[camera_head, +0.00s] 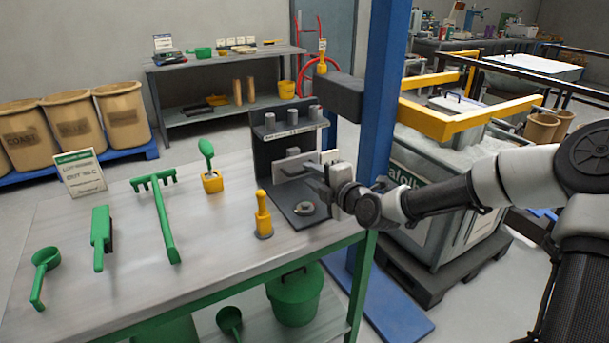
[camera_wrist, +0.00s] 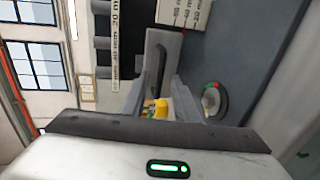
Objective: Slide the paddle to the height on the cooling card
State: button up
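A dark stand (camera_head: 264,152) is at the table's right end, with grey cylinders on its upper ledge. A light-grey plate, apparently the paddle (camera_head: 293,165), sits low on the stand, tilted in the picture. In the wrist view the paddle (camera_wrist: 178,48) shows a dark slot. My gripper (camera_head: 318,178) is at its right end; in the wrist view the fingers (camera_wrist: 163,82) are apart, their tips close to the plate. Contact cannot be told. A printed card (camera_head: 80,174) stands at the table's left back; its small text is hard to read.
A round grey piece (camera_head: 304,209) lies on the stand's base. A yellow-handled tool (camera_head: 263,215) and a yellow cup (camera_head: 212,182) holding a green scoop stand nearby. Green tools lie to the left. A blue post (camera_head: 383,85) rises just behind my arm. A white label (camera_wrist: 185,12) carries mm marks.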

aim_at(306, 172)
jog(key=shift+x, duration=2.2)
jog(key=shift+c, duration=0.4)
grip_shut()
